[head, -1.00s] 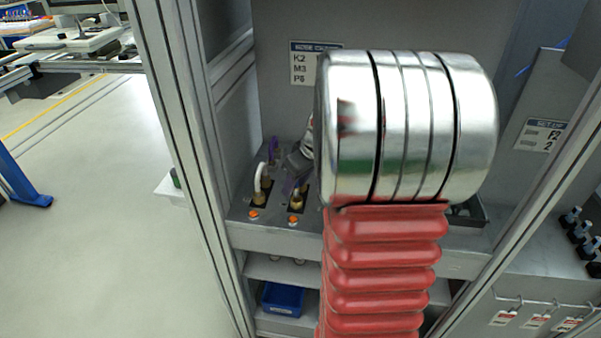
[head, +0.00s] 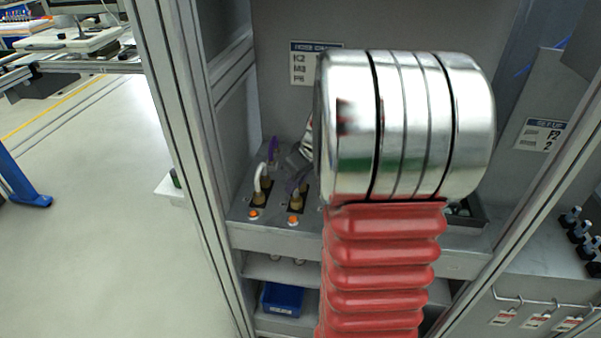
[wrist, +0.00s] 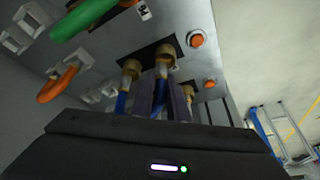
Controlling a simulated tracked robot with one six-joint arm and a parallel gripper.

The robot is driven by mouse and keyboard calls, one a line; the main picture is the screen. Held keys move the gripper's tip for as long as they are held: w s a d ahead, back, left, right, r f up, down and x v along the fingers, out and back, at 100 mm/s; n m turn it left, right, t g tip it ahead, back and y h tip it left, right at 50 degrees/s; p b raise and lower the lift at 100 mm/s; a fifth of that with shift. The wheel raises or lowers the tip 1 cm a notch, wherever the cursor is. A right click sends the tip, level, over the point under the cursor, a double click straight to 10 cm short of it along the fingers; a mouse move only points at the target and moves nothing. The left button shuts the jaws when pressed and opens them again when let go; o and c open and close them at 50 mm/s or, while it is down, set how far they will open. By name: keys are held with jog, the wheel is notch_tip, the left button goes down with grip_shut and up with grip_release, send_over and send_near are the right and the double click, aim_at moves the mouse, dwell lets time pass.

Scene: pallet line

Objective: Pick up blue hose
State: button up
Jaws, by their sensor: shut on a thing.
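The blue hose (wrist: 160,103) shows in the wrist view between the two dark fingers of my gripper (wrist: 163,98), with a brass fitting (wrist: 165,62) at its end by a dark slot in the panel. My gripper is shut on the hose. A second blue length (wrist: 122,103) with its own brass fitting (wrist: 130,70) is just left of the fingers. In the head view my gripper (head: 298,182) is low over the fittings, mostly hidden behind my own arm. I cannot tell whether the held fitting is clear of its slot.
A green hose (wrist: 85,18) and an orange hose (wrist: 60,82) are on the left in the wrist view. A white hose (head: 259,179) and a purple piece (head: 272,150) stand left of my gripper. An upright frame post (head: 190,140) is close on the left. A blue bin (head: 282,298) sits below.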

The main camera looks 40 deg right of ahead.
grip_shut()
jog(key=shift+r, duration=0.1)
notch_tip(320, 180, up, 10)
jog(key=shift+f, duration=0.1)
dwell(0.4)
dwell(0.4)
